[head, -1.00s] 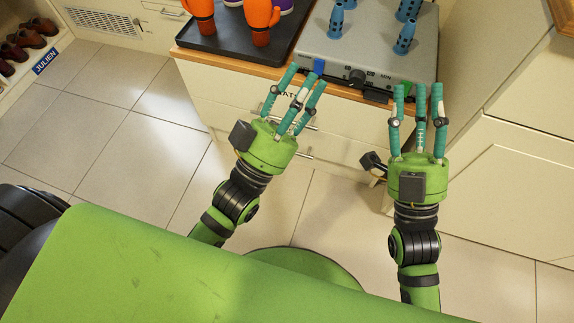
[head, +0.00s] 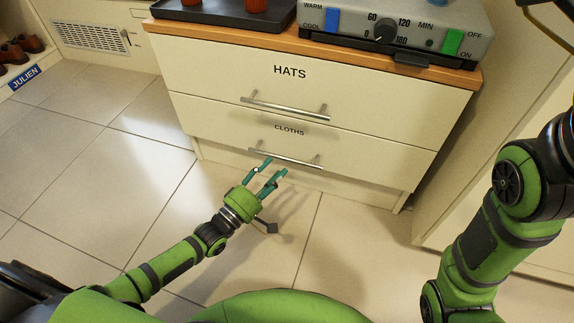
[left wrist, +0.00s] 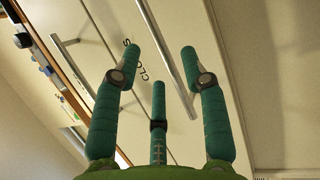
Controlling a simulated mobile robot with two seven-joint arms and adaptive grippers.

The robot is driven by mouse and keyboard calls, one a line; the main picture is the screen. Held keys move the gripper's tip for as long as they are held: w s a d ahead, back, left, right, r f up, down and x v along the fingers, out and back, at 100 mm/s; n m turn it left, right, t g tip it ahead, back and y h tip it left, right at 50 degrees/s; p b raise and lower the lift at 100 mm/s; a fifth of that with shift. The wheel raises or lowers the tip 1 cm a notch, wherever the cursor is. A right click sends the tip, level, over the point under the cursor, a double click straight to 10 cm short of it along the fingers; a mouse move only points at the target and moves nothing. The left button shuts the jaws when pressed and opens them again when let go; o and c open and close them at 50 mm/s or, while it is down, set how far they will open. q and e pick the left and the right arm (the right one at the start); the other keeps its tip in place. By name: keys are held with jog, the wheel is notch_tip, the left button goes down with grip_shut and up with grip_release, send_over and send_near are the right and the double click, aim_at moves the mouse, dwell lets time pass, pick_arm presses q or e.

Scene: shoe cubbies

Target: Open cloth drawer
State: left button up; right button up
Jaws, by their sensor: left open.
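The cloth drawer (head: 230,125), labelled CLOTHS, is the lower drawer of a cream cabinet and looks shut. Its metal bar handle (head: 290,159) runs across its front. My left gripper (head: 273,169) is open and empty, its teal fingers just below and in front of the handle's left half. In the left wrist view the handle (left wrist: 167,53) passes between the tips of the two outer fingers of the gripper (left wrist: 161,55); I cannot tell whether they touch it. My right arm is at the right edge of the head view, its gripper out of view.
The HATS drawer (head: 220,72) with its own bar handle (head: 285,108) is directly above, shut. A grey control box (head: 400,25) and a black tray (head: 215,14) stand on the wooden top. Tiled floor (head: 150,170) is clear at left. A cream cabinet stands close at right.

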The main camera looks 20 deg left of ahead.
aim_at(286, 160)
pick_arm(q)
jog(key=b+x, duration=0.2)
jog(key=x, duration=0.3)
jog(key=shift+w+d+r, duration=0.1)
jog(key=shift+w+d, duration=0.1)
jog(key=shift+w, duration=0.05)
grip_shut()
